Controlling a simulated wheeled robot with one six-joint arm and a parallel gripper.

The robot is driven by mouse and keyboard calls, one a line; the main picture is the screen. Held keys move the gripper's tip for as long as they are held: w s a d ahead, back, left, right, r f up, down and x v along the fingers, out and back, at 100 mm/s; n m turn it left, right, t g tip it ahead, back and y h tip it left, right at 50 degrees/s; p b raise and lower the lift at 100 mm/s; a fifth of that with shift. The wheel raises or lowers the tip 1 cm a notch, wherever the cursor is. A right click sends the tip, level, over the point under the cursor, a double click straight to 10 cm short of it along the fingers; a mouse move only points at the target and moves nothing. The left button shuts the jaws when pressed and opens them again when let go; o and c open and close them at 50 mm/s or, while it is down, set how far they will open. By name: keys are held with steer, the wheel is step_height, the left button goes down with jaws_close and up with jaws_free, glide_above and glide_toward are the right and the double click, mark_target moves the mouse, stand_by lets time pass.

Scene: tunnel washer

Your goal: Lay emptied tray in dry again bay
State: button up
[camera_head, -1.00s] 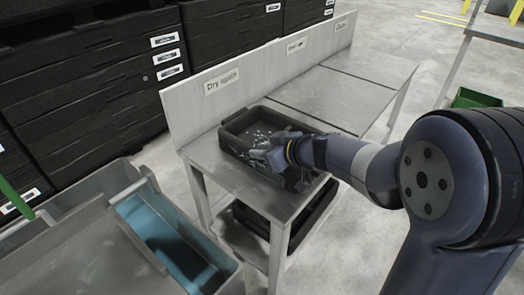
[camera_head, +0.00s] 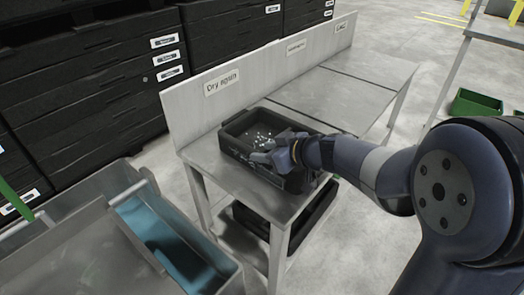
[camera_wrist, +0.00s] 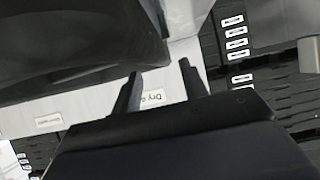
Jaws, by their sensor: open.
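A black tray (camera_head: 233,149) lies flat on the metal bench in the bay marked by the "Dry again" label (camera_head: 221,83). Small pale specks show on its inside floor. My gripper (camera_head: 259,153) is over the tray's near side in the head view and hides part of its rim. In the wrist view the two fingers of my gripper (camera_wrist: 160,70) stand apart with nothing between them. A large dark surface, seemingly the tray (camera_wrist: 70,45), fills the upper left there, beside the fingers. The exact gap between fingers and tray cannot be told.
Two more bench bays (camera_head: 340,97) to the right are bare. A back panel (camera_head: 190,110) stands behind the bench. Dark trays (camera_head: 250,222) sit on the lower shelf. A metal cart with a blue inside (camera_head: 165,235) stands at left. A green bin (camera_head: 477,103) is at right.

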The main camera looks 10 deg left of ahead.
step_height(320, 180, up, 5)
glide_above(295, 174)
steer(key=shift+w+d, duration=0.1)
steer(key=shift+f, duration=0.1)
steer(key=x, duration=1.2)
steer(key=shift+f+b, duration=0.2)
steer(key=shift+b, duration=0.1)
steer(key=shift+r+p, duration=0.5)
steer(key=shift+r, duration=0.8)
steer(key=shift+f, duration=0.15)
